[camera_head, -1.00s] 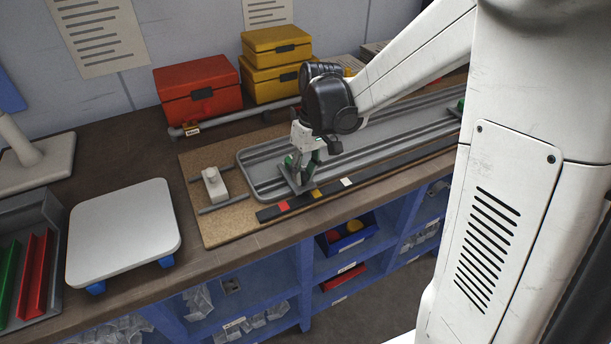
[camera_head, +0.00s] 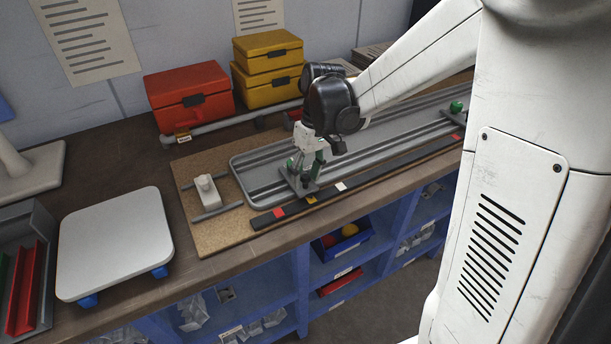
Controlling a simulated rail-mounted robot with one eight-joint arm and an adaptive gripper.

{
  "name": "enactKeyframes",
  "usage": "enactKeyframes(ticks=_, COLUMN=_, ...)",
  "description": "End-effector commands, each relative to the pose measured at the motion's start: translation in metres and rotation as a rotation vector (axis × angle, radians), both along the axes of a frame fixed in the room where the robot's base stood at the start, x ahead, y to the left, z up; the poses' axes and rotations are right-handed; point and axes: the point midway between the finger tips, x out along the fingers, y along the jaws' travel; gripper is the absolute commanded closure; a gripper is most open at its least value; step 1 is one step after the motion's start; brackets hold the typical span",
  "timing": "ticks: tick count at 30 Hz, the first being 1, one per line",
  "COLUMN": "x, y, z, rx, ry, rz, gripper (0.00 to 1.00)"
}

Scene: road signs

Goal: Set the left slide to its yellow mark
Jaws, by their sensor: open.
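The left slide (camera_head: 303,185) is a small grey carriage with a green knob, on the near left end of the long grey rail tray (camera_head: 245,180). Its front end sits beside the yellow mark (camera_head: 311,199) on the dark strip (camera_head: 375,172). A red mark (camera_head: 278,211) lies to the left and a white mark (camera_head: 340,186) to the right. My gripper (camera_head: 304,166) is open, pointing down over the left slide, and partly hides its knob. I cannot tell whether the fingers touch it. A second slide with a green knob (camera_head: 455,107) stands at the far right.
A white platform (camera_head: 115,243) is at left. The rail right of my gripper looks clear.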

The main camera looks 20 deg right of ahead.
Motion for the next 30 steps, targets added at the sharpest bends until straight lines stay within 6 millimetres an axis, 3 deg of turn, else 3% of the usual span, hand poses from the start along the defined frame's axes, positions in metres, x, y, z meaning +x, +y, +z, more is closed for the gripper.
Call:
enactKeyframes(ticks=18, x=0.007, y=-0.018, z=0.099, rx=0.0, ry=0.0, rz=-0.001, gripper=0.59)
enactKeyframes(ticks=24, x=0.008, y=-0.021, z=0.113, rx=0.0, ry=0.0, rz=0.0, gripper=0.59)
enactKeyframes(ticks=30, x=0.008, y=-0.021, z=0.115, rx=0.0, ry=0.0, rz=0.0, gripper=0.59)
